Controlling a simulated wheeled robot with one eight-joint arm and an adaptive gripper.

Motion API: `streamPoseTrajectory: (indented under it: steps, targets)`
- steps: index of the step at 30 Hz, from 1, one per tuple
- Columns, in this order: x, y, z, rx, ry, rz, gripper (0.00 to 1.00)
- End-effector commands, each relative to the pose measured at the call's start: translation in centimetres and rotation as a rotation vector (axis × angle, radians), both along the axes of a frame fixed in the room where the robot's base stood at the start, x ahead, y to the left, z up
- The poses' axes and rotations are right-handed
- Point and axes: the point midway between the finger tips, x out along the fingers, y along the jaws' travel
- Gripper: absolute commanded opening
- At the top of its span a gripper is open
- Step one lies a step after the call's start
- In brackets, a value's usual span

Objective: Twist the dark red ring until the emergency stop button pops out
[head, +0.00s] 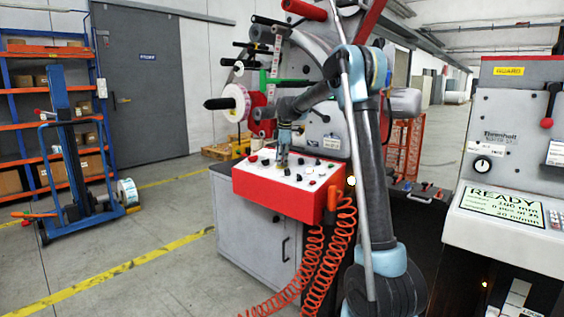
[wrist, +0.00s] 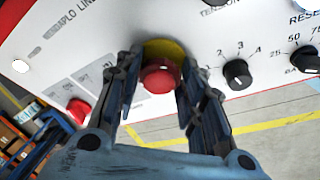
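The emergency stop button (wrist: 160,73) is a round red knob on a yellow disc (wrist: 166,46) on the white panel, in the upper middle of the wrist view. Its dark red ring cannot be clearly told apart from the knob. My gripper (wrist: 161,66) is open, with one finger on each side of the knob. A gap shows on the right side; the left finger is close to the knob, and whether it touches I cannot tell. In the head view my gripper (head: 283,156) points down over the control panel (head: 255,180), and hides the button there.
Black knobs (wrist: 237,74) sit right of the button, and another red button (wrist: 78,108) sits to its left. Orange coiled hoses (head: 318,255) hang at the panel's front right corner. A label roll (head: 236,103) stands behind the panel.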

Motion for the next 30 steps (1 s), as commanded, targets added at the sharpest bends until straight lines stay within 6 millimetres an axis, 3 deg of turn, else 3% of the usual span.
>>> streamPoseTrajectory:
  steps: [2,16,30]
  targets:
    - [0.0,0.0,0.0,0.0,0.001,0.0,0.56]
    - [-0.1,-0.1,0.9,0.0,0.0,0.0,0.56]
    - [-1.5,-1.0,8.9,0.0,0.001,0.0,0.56]
